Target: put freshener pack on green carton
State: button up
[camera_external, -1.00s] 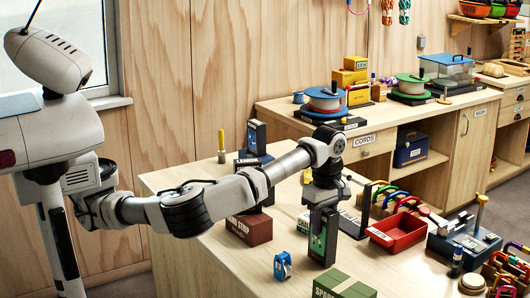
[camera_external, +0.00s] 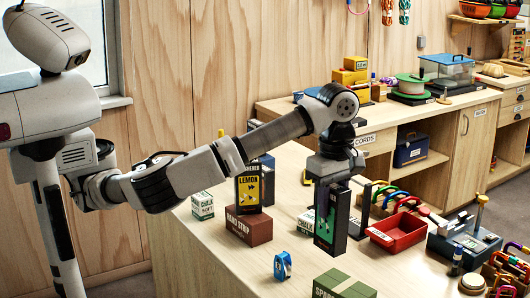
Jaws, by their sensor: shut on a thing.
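My gripper (camera_external: 335,180) is shut on a dark upright pack with a green front panel (camera_external: 325,216), which looks like the freshener pack. It hangs above the bench, behind the green carton. The green carton (camera_external: 343,284) lies at the front edge of the view, with a flat green top and its lower part cut off by the frame. The pack and the carton are apart. A similar dark pack with a yellow lemon label (camera_external: 249,188) stands at the brown box (camera_external: 249,226), at left.
A blue roll (camera_external: 282,266) stands left of the green carton. A red tray (camera_external: 397,232) and a row of coloured carabiners lie to the right. Bare bench top lies between the blue roll and the red tray.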

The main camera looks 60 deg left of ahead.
aim_at(329, 236)
jog(key=shift+s+d+f+p, duration=0.35)
jog(key=shift+s+d+f, duration=0.05)
jog(key=shift+s+d, duration=0.35)
notch_tip(329, 236, down, 2)
jog(key=shift+f, duration=0.2)
notch_tip(329, 236, down, 4)
jog(key=shift+r+p, duration=0.15)
jog(key=shift+p, duration=0.7)
jog(key=shift+f, duration=0.35)
jog(key=shift+f, duration=0.1)
jog(key=shift+f, duration=0.15)
jog(key=o, duration=1)
